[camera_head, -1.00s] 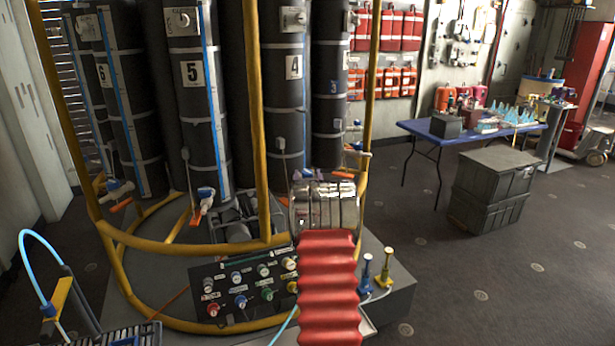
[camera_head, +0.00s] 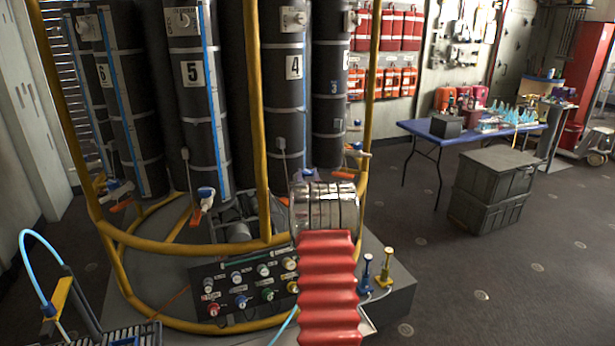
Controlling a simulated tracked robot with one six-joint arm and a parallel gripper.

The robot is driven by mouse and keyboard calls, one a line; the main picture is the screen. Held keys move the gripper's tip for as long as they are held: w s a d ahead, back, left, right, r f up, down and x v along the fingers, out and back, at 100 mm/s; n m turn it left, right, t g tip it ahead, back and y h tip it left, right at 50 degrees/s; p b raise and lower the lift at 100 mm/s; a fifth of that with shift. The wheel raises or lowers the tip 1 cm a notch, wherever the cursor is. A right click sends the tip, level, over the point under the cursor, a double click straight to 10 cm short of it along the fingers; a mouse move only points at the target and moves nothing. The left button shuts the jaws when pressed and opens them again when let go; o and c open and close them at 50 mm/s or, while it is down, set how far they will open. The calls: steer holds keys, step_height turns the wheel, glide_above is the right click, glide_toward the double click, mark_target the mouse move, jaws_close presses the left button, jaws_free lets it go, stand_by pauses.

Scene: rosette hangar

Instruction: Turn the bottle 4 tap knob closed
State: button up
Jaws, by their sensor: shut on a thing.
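Bottle 4 (camera_head: 284,105) is a tall dark cylinder with a white number label, upright behind the yellow frame. A bluish-purple part (camera_head: 306,174), which looks like its tap knob, peeks out at the foot of the bottle, just above my silver wrist. My gripper (camera_head: 325,203) reaches there at the end of my red bellows arm and is shut on the knob. The wrist hides the jaws and most of the knob, so the grip and the knob's angle cannot be seen directly.
Yellow frame bars (camera_head: 257,120) stand close left and right of my wrist. Bottle 5 (camera_head: 198,110) with its blue-capped tap (camera_head: 206,192) is to the left. A valve panel (camera_head: 245,288) sits below left. Blue and yellow fittings (camera_head: 385,268) stand to the right.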

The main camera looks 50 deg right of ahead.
mark_target(307, 171)
steer(key=shift+w+a+m+g+h, duration=0.2)
steer(key=shift+m+g+h, duration=0.4)
steer(key=shift+g, duration=0.2)
steer(key=shift+m+g+h, duration=0.3)
steer(key=shift+m+g, duration=0.1)
steer(key=shift+g, duration=0.1)
steer(key=shift+m+g+h, duration=0.7)
steer(key=shift+m+g, duration=0.4)
steer(key=shift+g, duration=0.5)
steer(key=shift+m+g+h, duration=0.5)
steer(key=shift+m+g, duration=0.8)
steer(key=shift+g, duration=0.8)
steer(key=shift+s+d+m+g, duration=0.1)
steer(key=shift+m+g, duration=0.2)
steer(key=o, duration=1.1)
steer(key=shift+s, duration=0.1)
steer(key=shift+c, duration=0.2)
step_height(307, 171, up, 10)
steer(key=shift+f, duration=0.1)
